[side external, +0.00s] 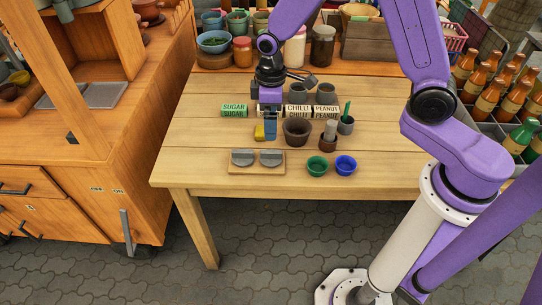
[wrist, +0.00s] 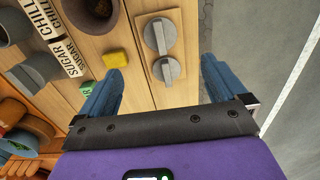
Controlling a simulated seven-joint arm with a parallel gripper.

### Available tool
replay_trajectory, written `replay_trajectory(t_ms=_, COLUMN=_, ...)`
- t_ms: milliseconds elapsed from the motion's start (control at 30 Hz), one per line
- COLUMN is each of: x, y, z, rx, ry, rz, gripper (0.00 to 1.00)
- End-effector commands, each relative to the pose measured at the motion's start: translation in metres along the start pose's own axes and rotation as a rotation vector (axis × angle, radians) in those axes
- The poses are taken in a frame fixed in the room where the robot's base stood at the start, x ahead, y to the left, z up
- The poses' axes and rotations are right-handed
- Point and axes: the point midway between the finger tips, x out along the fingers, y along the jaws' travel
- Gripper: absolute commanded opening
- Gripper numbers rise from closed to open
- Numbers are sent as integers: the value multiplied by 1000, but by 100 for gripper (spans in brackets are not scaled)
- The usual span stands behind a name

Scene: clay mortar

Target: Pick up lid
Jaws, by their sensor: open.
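Two round grey lids with bar handles lie side by side on a small wooden board (side external: 258,172) near the table's front edge: a left lid (side external: 243,158) and a right lid (side external: 271,158). In the wrist view, one lid (wrist: 150,36) is farther from my gripper and the other lid (wrist: 166,70) is nearer. My gripper (side external: 270,133) is above the table behind the board, its blue fingers pointing down. In the wrist view, my gripper (wrist: 162,66) is open and empty. The lids show between and beyond its fingers, apart from them.
A yellow block (side external: 259,132) is beside my gripper. A dark clay mortar (side external: 297,132) stands to the right. Green (side external: 317,167) and blue (side external: 345,166) bowls sit right of the board. SUGAR (side external: 234,111), CHILLI and PEANUT signs stand behind. The table's front left is clear.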

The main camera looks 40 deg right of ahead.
Motion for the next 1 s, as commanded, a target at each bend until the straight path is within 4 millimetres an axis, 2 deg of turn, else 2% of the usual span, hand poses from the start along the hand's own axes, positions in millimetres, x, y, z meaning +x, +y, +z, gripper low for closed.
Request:
replay_trajectory(t_ms=200, x=38, y=0, z=1, rx=0, ry=-4, rz=-2, gripper=98)
replay_trajectory(t_ms=400, x=66, y=0, z=1, rx=0, ry=-3, rz=-1, gripper=98)
replay_trajectory(t_ms=733, x=85, y=0, z=1, rx=1, ry=-2, rz=-1, gripper=98)
replay_trajectory(t_ms=1000, x=118, y=-1, z=0, rx=1, ry=-2, rz=0, gripper=98)
